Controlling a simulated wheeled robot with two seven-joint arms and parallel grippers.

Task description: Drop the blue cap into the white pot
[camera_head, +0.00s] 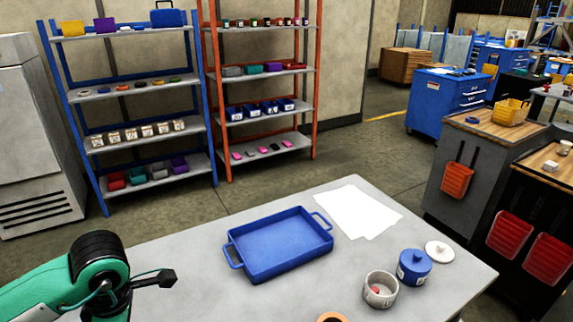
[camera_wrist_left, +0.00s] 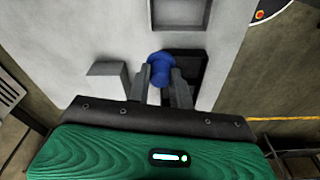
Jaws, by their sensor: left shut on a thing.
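The blue cap (camera_wrist_left: 160,66) is held between the two fingers of my left gripper (camera_wrist_left: 161,80), which is shut on it. In the head view my left gripper (camera_head: 160,279) is at the lower left, left of the blue tray; I cannot make out the cap there. The white pot (camera_head: 380,299) stands open at the front right of the table, with something small and red-pink inside. My left gripper is well to the left of the pot. My right gripper is not in view.
A blue tray (camera_head: 249,274) with handles lies empty mid-table. A lidded blue pot (camera_head: 414,267) stands beside the white pot, with a white lid (camera_head: 439,251) behind it. White paper (camera_head: 350,215) lies at the back. An orange-brown round thing (camera_head: 332,317) shows at the bottom edge.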

